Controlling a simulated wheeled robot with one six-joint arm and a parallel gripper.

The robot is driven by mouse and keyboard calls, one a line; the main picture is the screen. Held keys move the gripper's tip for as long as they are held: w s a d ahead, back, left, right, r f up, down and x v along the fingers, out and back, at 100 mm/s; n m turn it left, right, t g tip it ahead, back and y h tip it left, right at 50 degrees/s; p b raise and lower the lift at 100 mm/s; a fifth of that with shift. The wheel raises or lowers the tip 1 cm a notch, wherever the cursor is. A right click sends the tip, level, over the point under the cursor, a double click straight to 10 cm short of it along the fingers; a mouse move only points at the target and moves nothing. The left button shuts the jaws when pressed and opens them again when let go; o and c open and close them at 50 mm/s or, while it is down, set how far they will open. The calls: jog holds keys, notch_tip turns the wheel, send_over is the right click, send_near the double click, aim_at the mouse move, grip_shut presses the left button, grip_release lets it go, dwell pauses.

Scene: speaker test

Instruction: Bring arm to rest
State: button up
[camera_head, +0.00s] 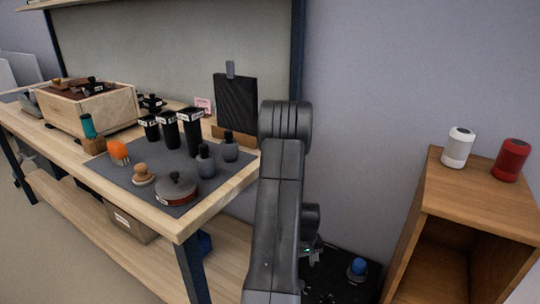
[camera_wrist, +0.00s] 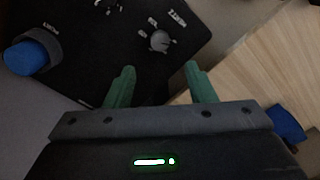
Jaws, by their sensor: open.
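My gripper (camera_wrist: 160,72) is open, with two green fingers spread apart and nothing between them in the wrist view. In the head view my arm stands in the middle of the picture, between the workbench and the wooden cabinet. There the gripper is mostly hidden behind the arm; only a small greenish part shows low beside it.
A workbench (camera_head: 215,205) with a grey mat, black canisters (camera_head: 192,133) and a lidded pot (camera_head: 178,190) stands left of my arm. A wooden cabinet (camera_head: 480,205) at right bears a white speaker (camera_head: 458,147) and a red speaker (camera_head: 511,160). Plain wall is between them.

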notch_tip(320, 180, down, 11)
jog(key=b, duration=0.3)
jog(key=shift+r, duration=0.15)
jog(key=shift+r, duration=0.1)
notch_tip(320, 180, up, 14)
jog(key=p, duration=0.5)
notch_tip(320, 180, down, 15)
jog(key=b, duration=0.5)
jog(key=shift+r, duration=0.2)
jog(key=shift+r+m+p, duration=0.3)
jog(key=shift+m, duration=0.4)
jog(key=m, duration=0.3)
jog(key=shift+m+p, duration=0.4)
jog(key=m+p, duration=0.2)
jog(key=m, duration=0.4)
jog(key=shift+m, duration=0.4)
notch_tip(320, 180, up, 6)
jog(key=shift+f+p, duration=0.1)
jog(key=shift+p, duration=0.65)
